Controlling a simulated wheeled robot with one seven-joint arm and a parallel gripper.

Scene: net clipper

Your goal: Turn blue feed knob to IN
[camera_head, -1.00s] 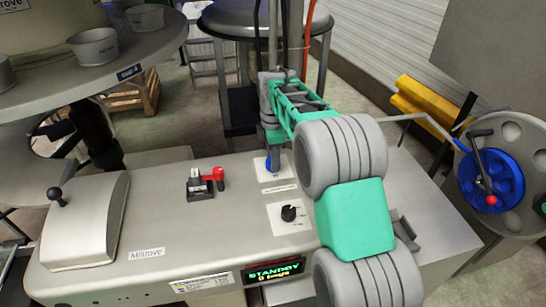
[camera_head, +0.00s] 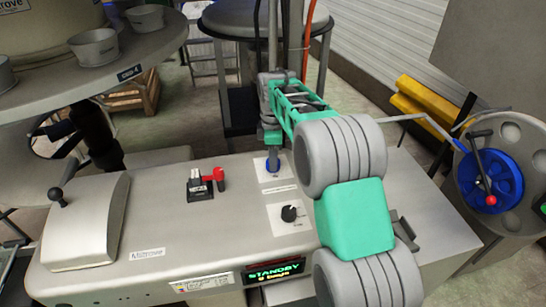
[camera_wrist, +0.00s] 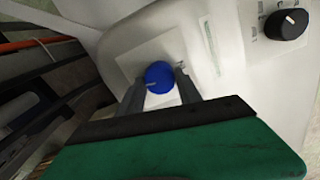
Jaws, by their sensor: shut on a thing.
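The blue feed knob (camera_head: 269,166) sits on a white label plate (camera_head: 280,180) on top of the grey machine. In the wrist view the blue knob (camera_wrist: 159,77) shows a light pointer line towards its left side. My gripper (camera_wrist: 163,82) is shut on the knob, one finger on each side. In the head view my gripper (camera_head: 272,158) comes down on the knob from above and hides part of it. The label's lettering is too small to read.
A black knob (camera_head: 289,213) stands nearer the front, also in the wrist view (camera_wrist: 286,24). A red-handled switch (camera_head: 219,178) lies left of the blue knob. A display (camera_head: 274,270) reads STANDBY. A blue crank wheel (camera_head: 491,181) is at the right.

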